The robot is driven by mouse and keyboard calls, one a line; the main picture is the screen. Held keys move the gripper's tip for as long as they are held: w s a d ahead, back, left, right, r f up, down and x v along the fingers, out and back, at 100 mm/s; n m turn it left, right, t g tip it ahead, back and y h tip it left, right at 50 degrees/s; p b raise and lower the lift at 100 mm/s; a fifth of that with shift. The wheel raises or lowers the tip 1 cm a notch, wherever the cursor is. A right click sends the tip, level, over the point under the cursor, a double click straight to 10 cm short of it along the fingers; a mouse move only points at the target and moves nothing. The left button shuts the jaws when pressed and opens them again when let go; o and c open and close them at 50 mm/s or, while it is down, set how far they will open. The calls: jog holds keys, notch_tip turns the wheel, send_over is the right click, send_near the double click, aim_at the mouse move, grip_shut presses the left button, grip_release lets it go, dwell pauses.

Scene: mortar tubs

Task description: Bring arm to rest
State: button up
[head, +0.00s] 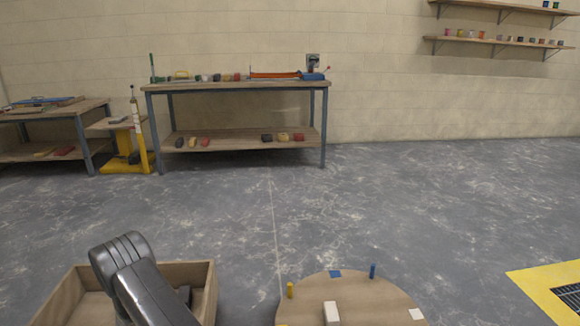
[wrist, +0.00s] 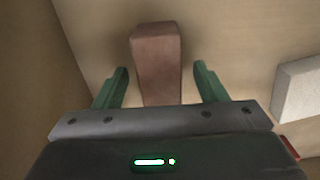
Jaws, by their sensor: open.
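My gripper (wrist: 160,84) shows in the wrist view with its two green fingers apart. A reddish-brown block (wrist: 156,55) stands out between and beyond the fingers, with a gap on each side of it. Whether the block reaches down between the fingertips in depth is hard to tell. In the head view my arm reaches down into a wooden box (head: 190,270) at the bottom left, and the gripper itself is hidden there. A pale block (wrist: 300,88) lies to the right in the wrist view.
A round wooden table (head: 350,295) beside the box bears a yellow peg (head: 290,290), a blue peg (head: 372,271) and a white block (head: 331,313). A yellow-edged floor grate (head: 540,285) lies at right. A workbench (head: 240,86) stands at the back wall. The mid floor is clear.

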jog(key=shift+f, duration=0.25)
notch_tip(320, 180, up, 14)
jog(key=p, duration=0.5)
notch_tip(320, 180, down, 14)
jog(key=b, duration=0.5)
jog(key=shift+r, duration=0.15)
notch_tip(320, 180, up, 12)
jog(key=p, duration=0.7)
jog(key=w+d+r+p, duration=0.1)
jog(key=w+d+r, duration=0.2)
jog(key=d+r, duration=0.4)
jog(key=w+d+r+p, duration=0.1)
jog(key=w+d+r, duration=0.2)
jog(key=d+r, duration=0.4)
jog(key=w+d+r+p, duration=0.1)
jog(key=w+d+r, duration=0.3)
jog(key=d+r, duration=0.4)
jog(key=shift+d+m, duration=0.4)
jog(key=shift+d, duration=2.3)
